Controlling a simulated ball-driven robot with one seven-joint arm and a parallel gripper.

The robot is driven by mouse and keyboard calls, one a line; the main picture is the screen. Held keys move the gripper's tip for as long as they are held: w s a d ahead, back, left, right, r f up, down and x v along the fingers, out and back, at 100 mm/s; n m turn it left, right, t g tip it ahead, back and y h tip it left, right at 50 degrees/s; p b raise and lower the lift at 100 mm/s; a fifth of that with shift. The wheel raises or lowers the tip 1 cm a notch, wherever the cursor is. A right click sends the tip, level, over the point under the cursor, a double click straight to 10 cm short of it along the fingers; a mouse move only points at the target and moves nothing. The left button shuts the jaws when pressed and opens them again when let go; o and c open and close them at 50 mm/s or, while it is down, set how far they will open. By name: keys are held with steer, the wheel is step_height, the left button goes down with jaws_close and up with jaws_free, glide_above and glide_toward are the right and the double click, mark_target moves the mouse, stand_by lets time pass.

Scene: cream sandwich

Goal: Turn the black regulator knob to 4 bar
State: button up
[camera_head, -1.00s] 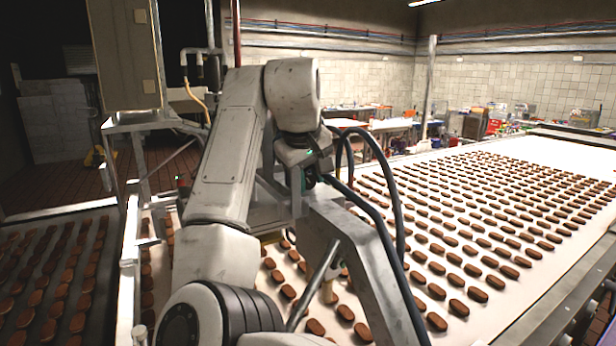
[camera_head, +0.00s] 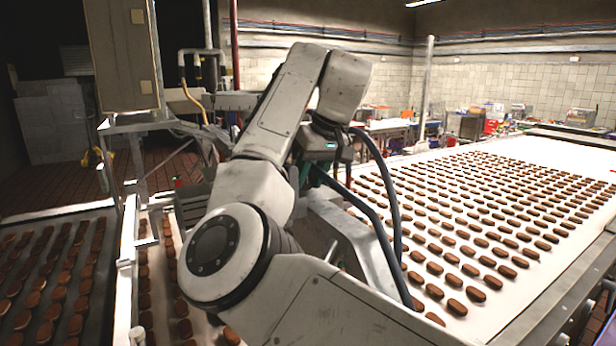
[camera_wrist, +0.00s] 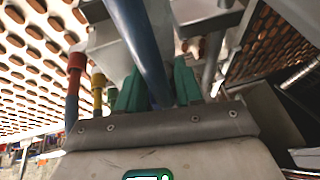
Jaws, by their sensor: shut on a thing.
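My gripper (camera_wrist: 157,80) shows in the wrist view as two green fingers, one on each side of a thick blue-grey hose that crosses in front of them. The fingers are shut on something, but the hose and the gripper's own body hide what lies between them. I cannot make out the black regulator knob, its scale or its setting in either view. A pale grey machine part (camera_wrist: 105,48) lies just beyond the fingers. In the head view my arm's links hide my gripper.
In the wrist view, a red-sleeved fitting (camera_wrist: 76,72) and a yellow one (camera_wrist: 98,85) stand left of the fingers. In the head view, a conveyor (camera_head: 585,155) carrying many brown biscuits fills the right. A metal cabinet (camera_head: 122,55) stands at upper left.

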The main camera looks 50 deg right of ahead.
steer(key=shift+y, duration=0.3)
steer(key=o, duration=1)
steer(key=shift+o, duration=0.2)
steer(key=b+v, duration=0.1)
steer(key=v, duration=0.9)
steer(key=shift+s+r, duration=0.2)
steer(key=shift+r, duration=0.15)
steer(key=shift+d, duration=0.1)
